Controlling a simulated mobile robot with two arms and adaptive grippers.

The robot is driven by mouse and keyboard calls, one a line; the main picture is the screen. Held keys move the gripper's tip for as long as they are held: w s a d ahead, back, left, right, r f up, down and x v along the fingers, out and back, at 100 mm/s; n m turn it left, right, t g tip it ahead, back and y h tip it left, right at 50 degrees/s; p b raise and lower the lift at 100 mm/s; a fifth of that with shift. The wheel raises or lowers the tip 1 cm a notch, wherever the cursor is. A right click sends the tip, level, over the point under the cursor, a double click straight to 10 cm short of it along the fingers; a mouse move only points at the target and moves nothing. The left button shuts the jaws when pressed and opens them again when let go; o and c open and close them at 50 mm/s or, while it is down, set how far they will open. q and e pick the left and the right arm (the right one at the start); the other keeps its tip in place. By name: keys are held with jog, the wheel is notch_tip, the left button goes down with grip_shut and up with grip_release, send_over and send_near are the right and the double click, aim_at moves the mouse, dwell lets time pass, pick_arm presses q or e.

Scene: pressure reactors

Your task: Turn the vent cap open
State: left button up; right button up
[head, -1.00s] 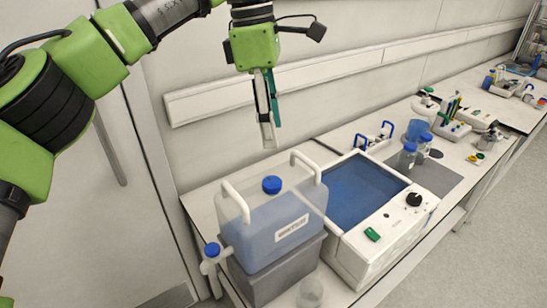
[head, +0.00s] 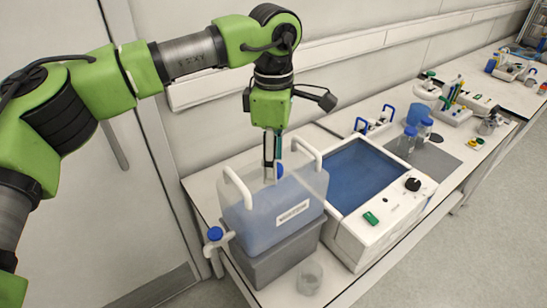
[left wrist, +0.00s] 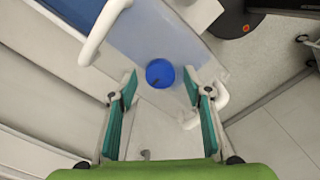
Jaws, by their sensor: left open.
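The blue vent cap (head: 280,171) sits on top of the clear carboy (head: 262,222), which holds bluish liquid. My left gripper (head: 270,178) points down at the cap and partly hides it in the head view. In the left wrist view the round cap (left wrist: 160,73) lies between the tips of the two open teal-padded fingers of my left gripper (left wrist: 160,84). A gap shows on each side of the cap, and nothing is held. I cannot tell how far the tips are above the carboy top. My right gripper is out of view.
White carboy handles (head: 238,188) rise on both sides of the gripper. A spigot with a blue top (head: 215,234) sticks out at the left. The carboy stands on a grey block (head: 275,262). A water bath (head: 390,212) is close on the right, with a beaker (head: 309,276) in front.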

pick_arm(q)
jog(key=shift+f, duration=0.3)
jog(key=c, duration=1)
jog(key=shift+c, duration=0.5)
